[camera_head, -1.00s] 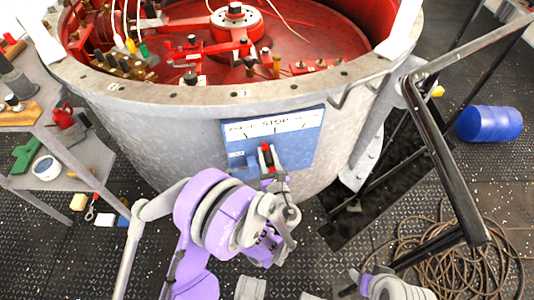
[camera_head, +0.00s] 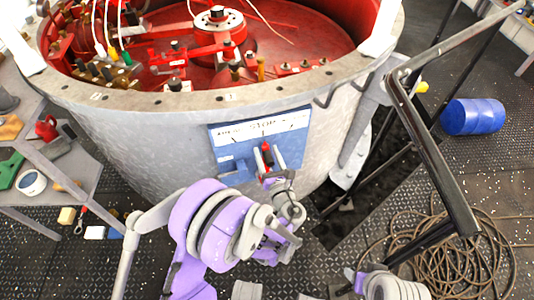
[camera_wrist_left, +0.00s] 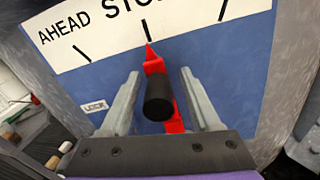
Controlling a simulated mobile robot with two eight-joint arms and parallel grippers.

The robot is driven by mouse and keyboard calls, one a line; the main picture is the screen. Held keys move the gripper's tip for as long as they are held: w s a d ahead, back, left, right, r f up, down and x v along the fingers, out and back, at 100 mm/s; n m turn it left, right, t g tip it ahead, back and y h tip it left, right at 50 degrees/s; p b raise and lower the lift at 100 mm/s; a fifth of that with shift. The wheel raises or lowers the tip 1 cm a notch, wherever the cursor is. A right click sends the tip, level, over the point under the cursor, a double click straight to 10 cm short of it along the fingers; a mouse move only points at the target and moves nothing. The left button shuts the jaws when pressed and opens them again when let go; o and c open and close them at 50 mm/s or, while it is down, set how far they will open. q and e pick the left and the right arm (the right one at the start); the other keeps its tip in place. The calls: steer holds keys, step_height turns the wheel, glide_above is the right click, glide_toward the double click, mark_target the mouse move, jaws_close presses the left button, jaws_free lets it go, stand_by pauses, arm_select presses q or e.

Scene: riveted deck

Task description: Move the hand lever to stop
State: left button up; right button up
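The hand lever (camera_head: 267,158) is red with a black knob and stands in front of a blue plate (camera_head: 295,151) on the grey drum wall. In the left wrist view the red lever (camera_wrist_left: 154,66) has its pointed tip at the middle mark, under the word STOP. The black knob (camera_wrist_left: 158,100) points at the camera and hides part of the lever. My left gripper (camera_wrist_left: 160,78) has its two fingers apart, one on each side of the lever, with a gap showing at the left finger. Contact at the right finger is unclear.
The drum rim (camera_head: 230,97) curves above the plate, with red machinery inside. A black handrail (camera_head: 435,165) stands at the right, near coiled rope (camera_head: 465,255) and a blue barrel (camera_head: 473,116). A grey shelf (camera_head: 70,175) stands at the left.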

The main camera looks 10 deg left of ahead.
arm_select(q)
steer(key=shift+s, duration=0.1)
steer(key=v, duration=1)
steer(key=shift+s+d+p, duration=0.2)
steer(key=shift+s+p, duration=0.1)
steer(key=shift+p, duration=0.1)
